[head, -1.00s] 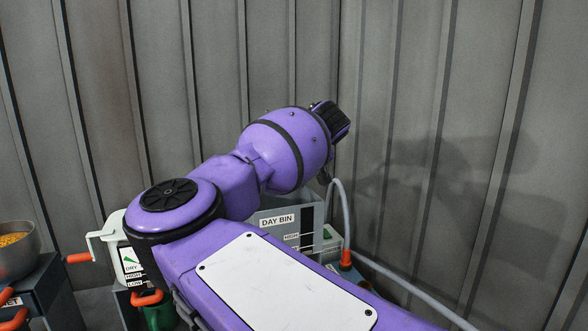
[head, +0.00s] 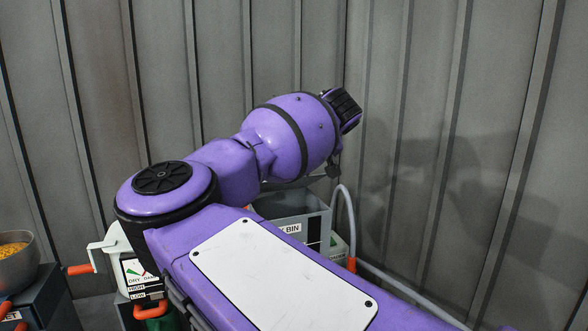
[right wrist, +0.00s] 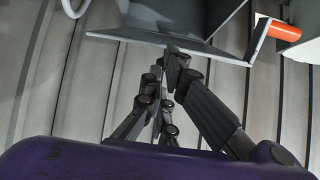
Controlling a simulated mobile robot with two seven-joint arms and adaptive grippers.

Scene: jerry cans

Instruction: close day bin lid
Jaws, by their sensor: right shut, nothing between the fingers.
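The day bin (head: 318,228) is a grey box partly hidden behind my right arm in the head view. Its label reads partly "BIN", and part of its open top shows. A thin grey panel edge, perhaps the lid (head: 300,183), shows under my wrist; its angle is unclear. In the right wrist view, the grey panel and walls of the bin (right wrist: 205,20) fill the top. My right gripper (right wrist: 172,58) is shut and empty, its fingertips close to the panel's edge; contact cannot be told. In the head view that gripper is mostly hidden. My left gripper is out of view.
A white crank unit (head: 118,245) with an orange handle stands left of the bin. A bowl of yellow grains (head: 15,260) is at far left. A grey hose (head: 395,278) with an orange collar runs on the right. Corrugated walls (head: 240,60) close in behind.

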